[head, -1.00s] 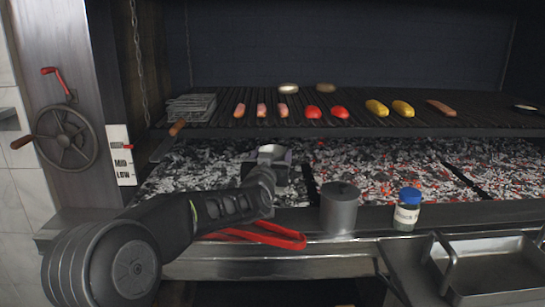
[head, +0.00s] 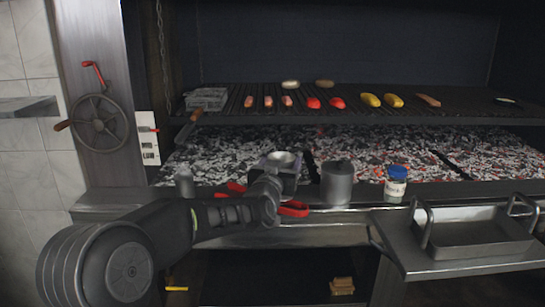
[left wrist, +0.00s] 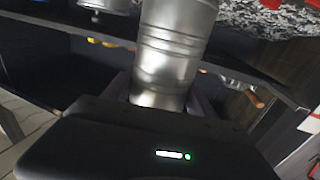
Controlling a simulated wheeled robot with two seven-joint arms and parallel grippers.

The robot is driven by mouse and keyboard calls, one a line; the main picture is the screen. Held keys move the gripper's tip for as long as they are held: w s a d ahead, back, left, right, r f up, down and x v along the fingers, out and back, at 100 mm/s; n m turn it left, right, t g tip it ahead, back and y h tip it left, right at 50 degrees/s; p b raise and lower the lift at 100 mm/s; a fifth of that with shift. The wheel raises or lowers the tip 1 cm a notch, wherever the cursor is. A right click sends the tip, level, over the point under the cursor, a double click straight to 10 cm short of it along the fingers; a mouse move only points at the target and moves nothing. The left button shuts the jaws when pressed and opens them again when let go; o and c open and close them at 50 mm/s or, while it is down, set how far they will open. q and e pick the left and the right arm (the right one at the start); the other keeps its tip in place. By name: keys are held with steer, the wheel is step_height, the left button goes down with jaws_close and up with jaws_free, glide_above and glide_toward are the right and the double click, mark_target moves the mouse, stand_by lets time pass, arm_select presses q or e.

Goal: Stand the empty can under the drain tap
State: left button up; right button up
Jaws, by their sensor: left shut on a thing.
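My left gripper (head: 281,174) is shut on a metal can (head: 282,158), its open round top facing up in the head view. It holds the can at the front ledge of the grill, left of a grey canister. In the left wrist view the ribbed silver can (left wrist: 178,45) rises from between the jaws, which are mostly hidden behind the black gripper body. I cannot make out the drain tap for sure; a small yellow bar (head: 176,289) shows low under the grill, beside my arm. My right gripper is not in view.
On the ledge stand the grey canister (head: 337,185), a blue-lidded jar (head: 396,185) and a small grey cylinder (head: 184,184). Red-handled tongs (head: 293,209) lie by my gripper. A metal tray (head: 480,250) sits at right. Below the ledge is a dark opening with a wooden block (head: 342,286).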

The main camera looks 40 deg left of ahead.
arm_select(q)
steer(key=s+d+f+m+h, duration=0.3)
steer(key=d+f+h, duration=0.3)
steer(key=d, duration=0.7)
steer(key=s+d+f+m+h, duration=0.3)
steer(key=d+f+h, duration=0.3)
steer(key=d+f, duration=0.3)
steer(key=d+m, duration=0.1)
steer(key=d, duration=0.3)
steer(key=shift+f+m+t, duration=0.25)
steer(key=shift+m+t, duration=0.05)
steer(key=shift+m, duration=0.1)
